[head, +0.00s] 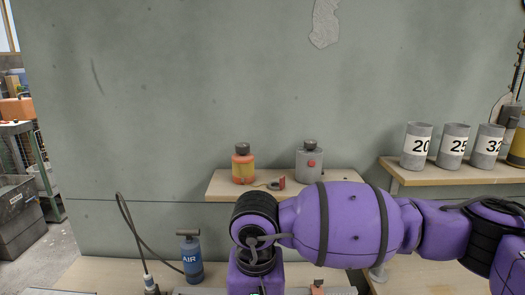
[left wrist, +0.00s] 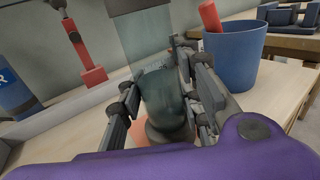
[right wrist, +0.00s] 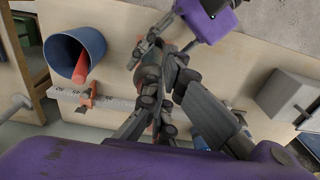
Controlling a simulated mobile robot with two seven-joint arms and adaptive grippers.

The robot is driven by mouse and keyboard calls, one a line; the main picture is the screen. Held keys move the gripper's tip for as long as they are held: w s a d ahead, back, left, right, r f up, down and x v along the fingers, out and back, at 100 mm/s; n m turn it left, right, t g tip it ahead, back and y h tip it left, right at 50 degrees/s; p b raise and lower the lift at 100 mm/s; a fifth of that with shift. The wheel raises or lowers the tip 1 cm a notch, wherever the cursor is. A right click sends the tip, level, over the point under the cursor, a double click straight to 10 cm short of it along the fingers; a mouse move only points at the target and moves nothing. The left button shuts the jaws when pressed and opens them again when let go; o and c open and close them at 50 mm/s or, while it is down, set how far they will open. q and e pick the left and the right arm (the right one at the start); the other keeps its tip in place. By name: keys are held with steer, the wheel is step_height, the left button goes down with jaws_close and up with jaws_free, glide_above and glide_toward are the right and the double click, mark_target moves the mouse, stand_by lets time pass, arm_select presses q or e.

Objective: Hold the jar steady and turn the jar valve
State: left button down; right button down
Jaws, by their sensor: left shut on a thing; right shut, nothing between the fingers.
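In the left wrist view, my left gripper (left wrist: 160,98) is shut on a clear, grey-green jar (left wrist: 158,85) with a dark round base. One finger is on each side of the jar. Something orange (left wrist: 142,132) shows low behind it. In the right wrist view, my right gripper (right wrist: 168,82) is shut with nothing between its fingers, close to my left gripper (right wrist: 150,48). Dark finger parts overlap there, so I cannot tell whether the right gripper touches the jar or its valve. In the head view, my purple arm hides the jar and both grippers.
A blue cup (left wrist: 235,55) with a red-handled tool stands beside the jar; it also shows in the right wrist view (right wrist: 62,52). A grey box (right wrist: 290,92) sits across the bench. A blue AIR cylinder (head: 191,258) stands left. The wall shelf (head: 222,190) holds two containers.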

steer(key=shift+d+f, duration=0.25)
steer(key=shift+d, duration=0.25)
steer(key=shift+d+f, duration=0.25)
steer(key=shift+d, duration=0.25)
step_height(320, 180, up, 6)
steer(key=shift+s+a+r, duration=0.2)
steer(key=shift+s+r, duration=0.05)
steer(key=shift+s, duration=0.1)
stand_by(0.4)
step_height(320, 180, down, 6)
steer(key=shift+w+a, duration=0.3)
steer(key=shift+a, duration=0.1)
stand_by(0.6)
